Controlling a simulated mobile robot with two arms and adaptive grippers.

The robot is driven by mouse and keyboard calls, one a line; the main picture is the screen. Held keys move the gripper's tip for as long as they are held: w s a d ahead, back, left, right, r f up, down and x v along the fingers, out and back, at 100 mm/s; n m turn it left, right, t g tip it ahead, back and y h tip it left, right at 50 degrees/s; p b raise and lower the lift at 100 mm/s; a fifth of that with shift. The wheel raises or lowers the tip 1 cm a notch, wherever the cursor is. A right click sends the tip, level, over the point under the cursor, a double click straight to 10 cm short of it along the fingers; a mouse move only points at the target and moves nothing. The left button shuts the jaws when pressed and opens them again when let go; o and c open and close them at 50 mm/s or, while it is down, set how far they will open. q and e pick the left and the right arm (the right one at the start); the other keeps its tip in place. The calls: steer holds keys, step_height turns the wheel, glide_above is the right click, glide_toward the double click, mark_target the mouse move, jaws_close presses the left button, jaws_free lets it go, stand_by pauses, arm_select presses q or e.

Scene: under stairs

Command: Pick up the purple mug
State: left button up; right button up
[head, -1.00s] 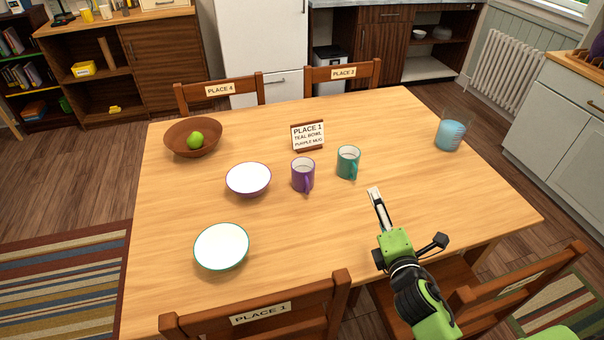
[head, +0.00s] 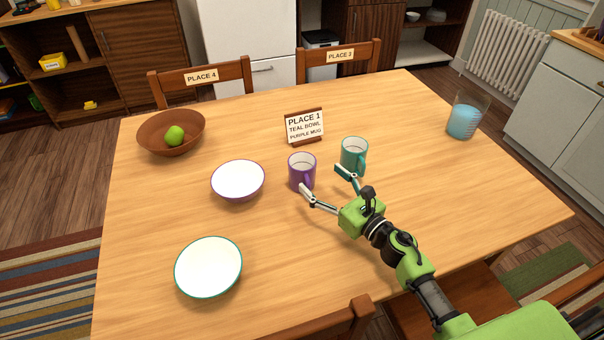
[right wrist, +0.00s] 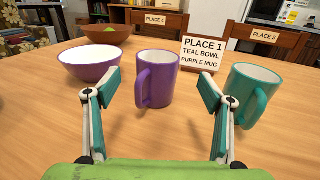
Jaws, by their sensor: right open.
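The purple mug (head: 301,172) stands upright on the table, its handle turned toward my right gripper. My right gripper (head: 322,180) is open and empty, with its fingers pointing at the mug. In the right wrist view the purple mug (right wrist: 157,80) stands just beyond and between the two fingertips (right wrist: 158,88), its handle at its left side. In the head view one fingertip overlaps the mug's lower edge; I cannot tell whether it touches. The other fingertip is near the teal mug (head: 354,154). My left gripper is not in view.
The sign (head: 304,127) stands behind the mugs. A purple-rimmed bowl (head: 238,180) is left of the purple mug, and a teal-rimmed bowl (head: 208,267) is nearer. A wooden bowl (head: 155,138) with a green apple (head: 174,136) and a glass (head: 464,118) stand farther off. The front right tabletop is clear.

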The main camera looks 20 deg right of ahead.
mark_target(312, 169)
steer(key=x, duration=0.2)
steer(key=shift+w+a, duration=0.1)
steer(key=shift+w, duration=0.2)
steer(key=shift+w+a+r, duration=0.2)
steer(key=shift+w+a, duration=0.15)
steer(key=shift+w, duration=0.35)
steer(key=x, duration=0.3)
steer(key=shift+w+a, duration=0.25)
steer(key=shift+w, duration=0.05)
steer(key=shift+w+a, duration=0.1)
steer(key=shift+w, duration=0.2)
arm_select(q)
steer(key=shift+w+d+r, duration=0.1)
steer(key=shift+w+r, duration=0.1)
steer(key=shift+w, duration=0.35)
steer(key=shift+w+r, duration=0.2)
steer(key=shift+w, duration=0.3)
arm_select(e)
steer(key=c, duration=1.4)
